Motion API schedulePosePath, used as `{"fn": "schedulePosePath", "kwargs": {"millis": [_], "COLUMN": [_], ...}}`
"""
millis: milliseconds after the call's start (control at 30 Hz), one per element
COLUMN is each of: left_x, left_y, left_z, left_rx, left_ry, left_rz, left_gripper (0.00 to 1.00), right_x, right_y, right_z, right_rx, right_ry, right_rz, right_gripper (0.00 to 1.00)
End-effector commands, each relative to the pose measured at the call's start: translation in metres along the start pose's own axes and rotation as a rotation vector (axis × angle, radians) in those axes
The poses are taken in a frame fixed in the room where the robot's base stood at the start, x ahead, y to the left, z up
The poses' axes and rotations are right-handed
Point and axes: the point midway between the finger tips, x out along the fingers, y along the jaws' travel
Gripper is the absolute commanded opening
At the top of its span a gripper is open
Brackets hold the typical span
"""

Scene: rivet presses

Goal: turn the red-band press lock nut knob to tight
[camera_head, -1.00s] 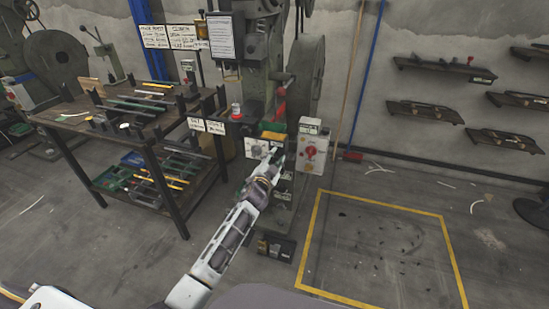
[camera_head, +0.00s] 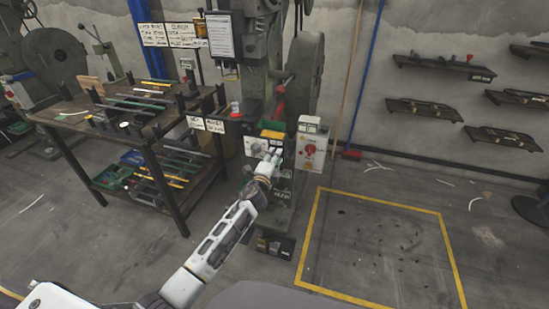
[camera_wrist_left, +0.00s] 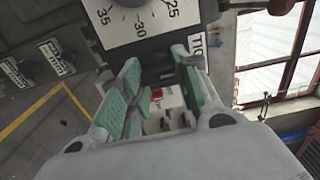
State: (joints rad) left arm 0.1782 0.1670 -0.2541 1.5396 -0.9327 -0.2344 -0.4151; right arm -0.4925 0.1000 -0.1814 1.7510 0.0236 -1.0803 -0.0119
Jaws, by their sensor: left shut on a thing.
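The green-grey press (camera_head: 258,85) stands at centre in the head view. My left gripper (camera_head: 275,156) is at its front, beside a white dial plate. The wrist view shows the dial plate (camera_wrist_left: 150,22) with numbers including 35, 30 and 25, and a dark round knob at its top edge. A white label starting "TIG" (camera_wrist_left: 195,44) is beside the right finger. My left gripper (camera_wrist_left: 158,80) has its green-padded fingers a gap apart, closed on a dark part taken as the lock nut knob, mostly hidden. My right gripper is not in view.
A control box with a red button (camera_head: 311,150) stands right of the gripper. A workbench (camera_head: 75,118) with bars is on the left. Wall shelves (camera_head: 425,111) are farther right.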

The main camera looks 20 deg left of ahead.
Motion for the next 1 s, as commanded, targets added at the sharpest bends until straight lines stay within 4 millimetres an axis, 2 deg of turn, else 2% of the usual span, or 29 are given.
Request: {"fn": "schedulePosePath", "kwargs": {"millis": [567,600,733,1000], "left_x": [-0.0005,-0.0005,-0.0004,-0.0001], "left_y": [0.0022,0.0022,0.0017,0.0008], "left_z": [-0.0011,-0.0011,-0.0009,-0.0005], "left_rx": [0.046,0.045,0.045,0.044], "left_ry": [0.002,0.002,0.001,0.001], "left_rz": [0.003,0.003,0.002,0.001], "left_gripper": [0.08,0.36,0.52,0.54], "right_x": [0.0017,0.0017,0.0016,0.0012], "right_y": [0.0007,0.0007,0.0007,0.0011], "right_z": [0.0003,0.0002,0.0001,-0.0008], "right_rx": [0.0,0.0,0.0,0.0], "right_ry": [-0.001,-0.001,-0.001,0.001], "right_rz": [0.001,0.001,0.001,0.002], "right_gripper": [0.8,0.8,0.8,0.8]}}
